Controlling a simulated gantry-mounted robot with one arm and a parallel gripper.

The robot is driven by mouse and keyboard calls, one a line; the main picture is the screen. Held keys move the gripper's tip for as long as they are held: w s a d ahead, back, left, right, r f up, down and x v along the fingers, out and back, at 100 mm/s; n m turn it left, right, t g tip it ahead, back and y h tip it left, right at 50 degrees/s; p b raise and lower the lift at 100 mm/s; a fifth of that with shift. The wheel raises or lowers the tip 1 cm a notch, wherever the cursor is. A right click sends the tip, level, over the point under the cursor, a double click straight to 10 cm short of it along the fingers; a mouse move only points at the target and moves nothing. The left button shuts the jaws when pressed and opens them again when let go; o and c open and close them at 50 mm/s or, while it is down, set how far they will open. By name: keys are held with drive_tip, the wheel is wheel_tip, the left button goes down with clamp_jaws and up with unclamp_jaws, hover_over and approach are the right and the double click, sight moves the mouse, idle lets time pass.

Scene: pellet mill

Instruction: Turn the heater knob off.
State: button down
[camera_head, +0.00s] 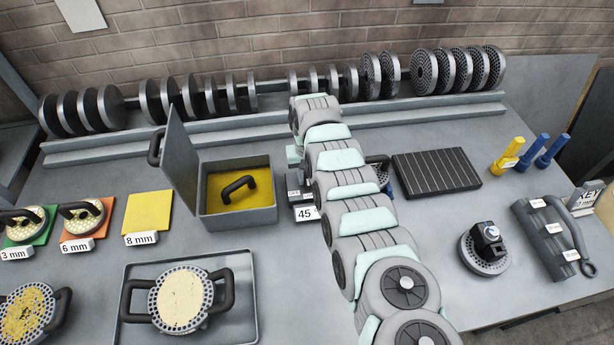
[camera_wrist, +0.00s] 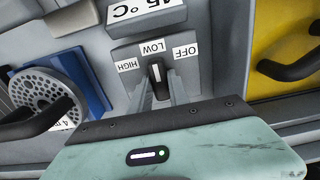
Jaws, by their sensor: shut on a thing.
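The heater knob (camera_wrist: 156,71) is small and dark with a white mark, on the front of a grey control block (camera_wrist: 127,54) in the wrist view. Labels HIGH, LOW and OFF fan around it, and the white mark points at about LOW. My gripper (camera_wrist: 158,85) is shut on the knob, one finger on each side. In the head view the control block (camera_head: 303,196) stands right of an open grey box, with an OFF label and a 45 sign showing. My arm hides the knob and fingertips there.
The open grey box (camera_head: 236,218) with a yellow inside and black handle stands close on the left. A perforated die (camera_wrist: 40,97) and blue block (camera_wrist: 78,78) are close by in the wrist view. A dark ridged plate (camera_head: 436,169) lies to the right.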

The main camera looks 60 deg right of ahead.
drive_tip(key=shift+m, duration=0.8)
drive_tip(key=shift+f+m+b, duration=0.1)
drive_tip(key=shift+m+b, duration=0.2)
drive_tip(key=shift+m, duration=0.5)
drive_tip(key=m+b, duration=0.1)
drive_tip(key=m, duration=0.1)
drive_tip(key=shift+m+b, duration=0.3)
drive_tip(key=shift+m, duration=0.1)
drive_tip(key=m+b, duration=0.2)
drive_tip(key=m, duration=0.1)
drive_tip(key=shift+a, duration=0.1)
drive_tip(key=shift+m+b, duration=1)
drive_tip(key=shift+m, duration=0.3)
drive_tip(key=shift+s, duration=0.1)
